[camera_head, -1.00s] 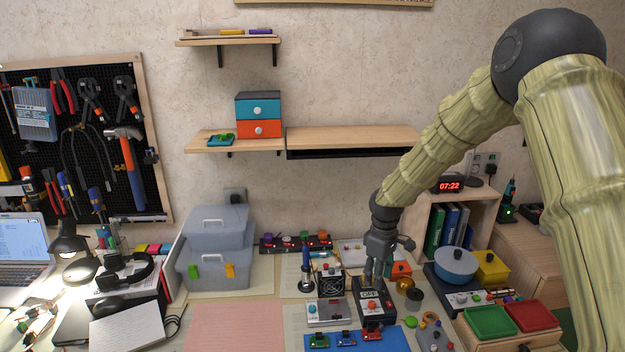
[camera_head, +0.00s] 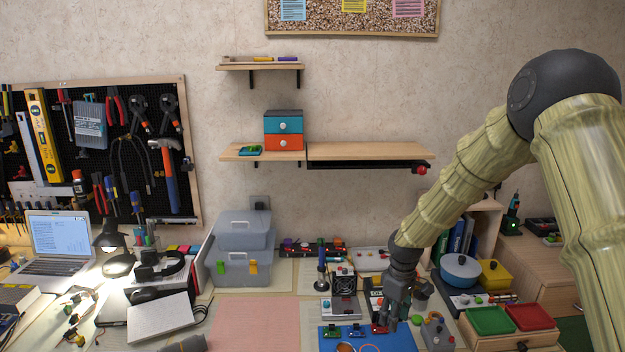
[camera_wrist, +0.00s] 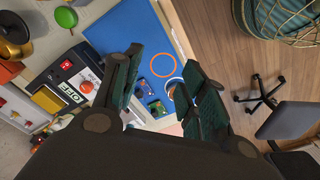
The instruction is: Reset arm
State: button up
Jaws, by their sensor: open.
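My gripper (camera_head: 390,312) hangs over the desk at the lower right of the head view, fingers pointing down. In the wrist view my gripper (camera_wrist: 168,95) has its two dark green fingers spread apart with nothing between them. A blue mat (camera_wrist: 119,27) with small circuit boards and an orange ring lies below, beyond the fingers. A black device (camera_wrist: 62,88) with a red knob and a white label stands left of the fingers in the wrist view. In the head view my gripper partly hides that device.
Red and green trays (camera_head: 490,320), a blue pot (camera_head: 460,270) and a yellow bin (camera_head: 495,274) stand at right. A fan unit (camera_head: 343,280) is left of my gripper. A shelf (camera_head: 365,150) is on the wall. A pink mat (camera_head: 258,325) is clear.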

jog(key=s+a+f+m+y, duration=0.15)
jog(key=s+f+m, duration=0.35)
jog(key=s+f, duration=1.7)
jog(key=s+d+f+m+h, duration=0.1)
jog(key=s+f+m, duration=0.1)
jog(key=s, duration=1)
jog(key=s+d+f+m, duration=0.1)
jog(key=s+f+m, duration=0.1)
jog(key=s, duration=1.1)
jog(key=shift+f+m+h, duration=0.3)
jog(key=shift+f+h, duration=0.05)
